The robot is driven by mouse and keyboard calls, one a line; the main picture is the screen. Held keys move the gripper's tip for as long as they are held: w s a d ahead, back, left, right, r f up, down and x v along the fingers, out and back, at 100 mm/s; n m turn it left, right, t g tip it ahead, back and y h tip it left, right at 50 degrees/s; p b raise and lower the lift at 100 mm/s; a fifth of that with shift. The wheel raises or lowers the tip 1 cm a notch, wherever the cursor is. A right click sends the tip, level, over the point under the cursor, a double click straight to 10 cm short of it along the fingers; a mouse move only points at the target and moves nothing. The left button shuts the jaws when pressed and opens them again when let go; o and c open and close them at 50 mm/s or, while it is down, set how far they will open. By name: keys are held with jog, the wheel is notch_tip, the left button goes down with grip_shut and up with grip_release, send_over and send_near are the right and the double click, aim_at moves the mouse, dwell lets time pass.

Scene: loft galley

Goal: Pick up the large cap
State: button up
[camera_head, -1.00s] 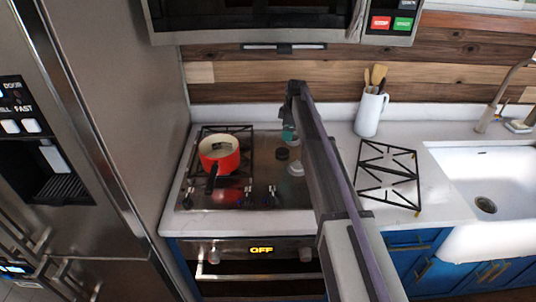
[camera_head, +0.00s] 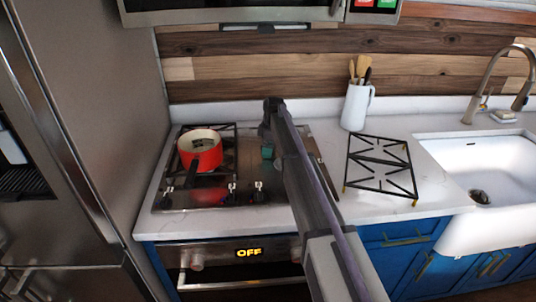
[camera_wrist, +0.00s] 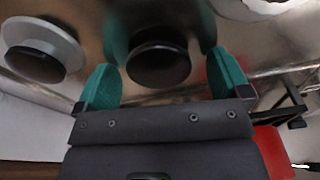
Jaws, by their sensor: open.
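A black round cap (camera_wrist: 158,64) sits on the steel hob between the fingers of my gripper (camera_wrist: 160,70) in the wrist view. The teal fingers are open, one on each side, apart from the cap as far as I can see. A second black cap (camera_wrist: 33,63) sits over a wide silver ring at the left of that view. Their sizes look close, so I cannot tell surely which is the large one. In the head view my gripper (camera_head: 267,152) is low over the hob (camera_head: 249,172), and my arm hides most of the caps.
A loose black grate (camera_head: 380,165) lies on the white counter right of the hob. A white jug of utensils (camera_head: 356,107) stands behind it. The sink (camera_head: 480,170) is at far right.

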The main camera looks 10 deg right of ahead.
jog(key=c, duration=1)
